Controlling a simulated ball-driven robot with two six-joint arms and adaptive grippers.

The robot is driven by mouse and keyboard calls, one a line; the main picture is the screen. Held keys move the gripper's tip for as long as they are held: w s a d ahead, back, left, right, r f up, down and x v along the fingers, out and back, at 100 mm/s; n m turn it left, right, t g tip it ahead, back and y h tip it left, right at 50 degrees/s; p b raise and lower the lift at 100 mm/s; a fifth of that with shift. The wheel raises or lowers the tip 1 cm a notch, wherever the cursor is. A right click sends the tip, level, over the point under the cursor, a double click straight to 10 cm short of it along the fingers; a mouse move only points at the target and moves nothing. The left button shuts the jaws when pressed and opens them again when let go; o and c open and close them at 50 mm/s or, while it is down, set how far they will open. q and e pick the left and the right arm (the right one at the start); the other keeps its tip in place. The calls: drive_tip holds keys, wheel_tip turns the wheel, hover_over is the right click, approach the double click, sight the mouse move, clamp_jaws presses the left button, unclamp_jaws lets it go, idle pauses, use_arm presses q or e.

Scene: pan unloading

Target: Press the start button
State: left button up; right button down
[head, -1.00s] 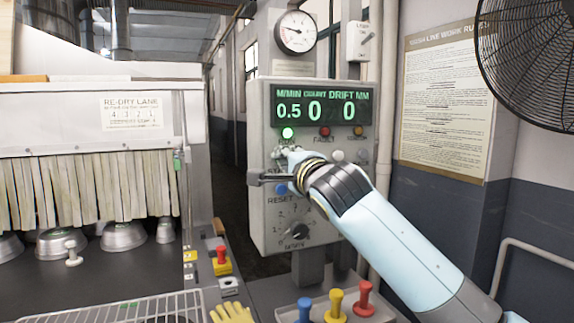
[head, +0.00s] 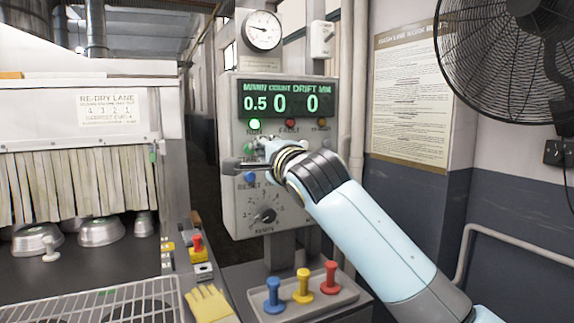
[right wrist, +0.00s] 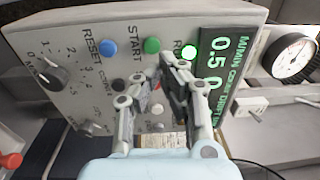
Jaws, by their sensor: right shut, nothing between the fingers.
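The green START button (right wrist: 151,45) is on the grey control panel (right wrist: 80,22), between the blue RESET button (right wrist: 107,47) and the lit green RUN lamp (right wrist: 189,52). In the head view the START button (head: 249,149) is partly hidden by my right gripper (head: 262,145). The right gripper (right wrist: 168,60) is shut and empty, its tips close beside the START button on the RUN lamp side. I cannot tell whether they touch the panel. My left gripper is out of view.
The display (head: 288,102) reads 0.5, 0 and 0. A knob (head: 265,215) is low on the panel. Red, yellow and blue handles stand in a tray (head: 312,300) below. A red button (head: 196,243) and yellow glove (head: 207,303) are at left. A fan (head: 500,60) hangs right.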

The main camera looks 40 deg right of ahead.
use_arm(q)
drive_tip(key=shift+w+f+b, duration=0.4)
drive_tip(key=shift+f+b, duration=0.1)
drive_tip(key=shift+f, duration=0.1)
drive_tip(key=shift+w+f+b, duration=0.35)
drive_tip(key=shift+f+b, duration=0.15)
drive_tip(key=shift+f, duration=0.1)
use_arm(e)
drive_tip(key=v, duration=0.7)
drive_tip(key=shift+f, duration=0.2)
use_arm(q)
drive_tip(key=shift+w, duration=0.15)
use_arm(e)
drive_tip(key=shift+s+a, duration=0.1)
